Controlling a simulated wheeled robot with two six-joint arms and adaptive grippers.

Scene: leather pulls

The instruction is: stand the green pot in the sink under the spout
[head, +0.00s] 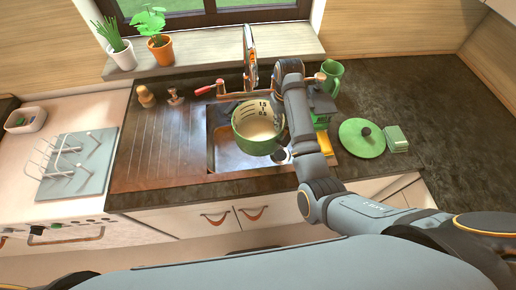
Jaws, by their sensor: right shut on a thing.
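The green pot (258,134) is upright over the sink (228,160), with measuring marks on its pale inside wall. It appears below and in front of the tap's tall spout (250,58). I cannot tell whether its base touches the sink floor. My right gripper (282,108) is at the pot's right side and shut on it; my own arm links hide most of the fingers and the grip. My left gripper is not in view.
A red tap lever (205,89) sticks out left of the spout. A green jug (332,74), green lid (361,139) and small green box (396,138) stand right of the sink. The wooden drainboard (158,142) is mostly clear. Potted plants line the sill.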

